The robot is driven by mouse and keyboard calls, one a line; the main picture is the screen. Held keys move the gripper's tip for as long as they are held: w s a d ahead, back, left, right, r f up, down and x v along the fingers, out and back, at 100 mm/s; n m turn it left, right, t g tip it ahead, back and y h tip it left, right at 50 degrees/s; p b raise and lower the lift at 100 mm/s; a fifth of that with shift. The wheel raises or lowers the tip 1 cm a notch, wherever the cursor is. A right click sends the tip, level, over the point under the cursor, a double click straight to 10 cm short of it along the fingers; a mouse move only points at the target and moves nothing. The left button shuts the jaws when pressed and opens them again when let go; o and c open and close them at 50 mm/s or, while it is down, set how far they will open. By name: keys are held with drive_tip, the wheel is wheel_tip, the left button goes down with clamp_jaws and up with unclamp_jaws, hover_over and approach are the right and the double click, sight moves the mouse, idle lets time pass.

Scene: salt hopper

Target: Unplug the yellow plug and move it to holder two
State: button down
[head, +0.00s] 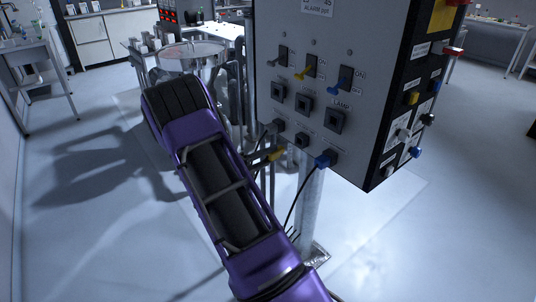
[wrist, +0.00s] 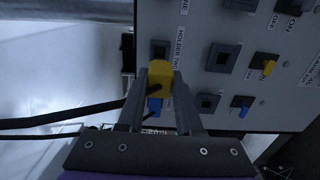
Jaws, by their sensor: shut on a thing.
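The yellow plug (head: 276,153) is held in my gripper (head: 268,157), out of the sockets, in front of the lower part of the grey panel (head: 330,65). In the wrist view the yellow plug (wrist: 159,76) sits between both fingers (wrist: 160,85), its dark cable trailing left. Holder two (head: 302,140) is the middle one of the bottom row and looks empty. In the wrist view holder two (wrist: 160,48) shows just above the plug, beside its label. The plug appears apart from it; the exact gap cannot be told.
A blue plug (head: 325,159) sits in the holder to the right, close to my fingers in the wrist view (wrist: 154,104). Sockets (head: 304,104) and coloured switches (head: 305,72) are above. A metal post (head: 307,205) stands below the panel. A steel vessel (head: 190,55) is behind my arm.

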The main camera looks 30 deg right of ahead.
sight(283, 149)
drive_tip(key=shift+w+d+p, duration=0.15)
drive_tip(key=shift+d+p, duration=0.15)
drive_tip(key=shift+d, duration=2.4)
drive_tip(key=shift+p, duration=0.85)
drive_tip(key=shift+w+d, duration=0.15)
drive_tip(key=shift+d, duration=1.6)
unclamp_jaws()
drive_tip(key=shift+a, duration=0.2)
idle(0.5)
drive_tip(key=shift+s+a+p, duration=0.15)
drive_tip(key=shift+a+p, duration=0.4)
drive_tip(key=shift+a, duration=0.9)
drive_tip(key=shift+s+a+p, duration=0.1)
drive_tip(key=shift+a+p, duration=0.45)
drive_tip(key=shift+a, duration=0.85)
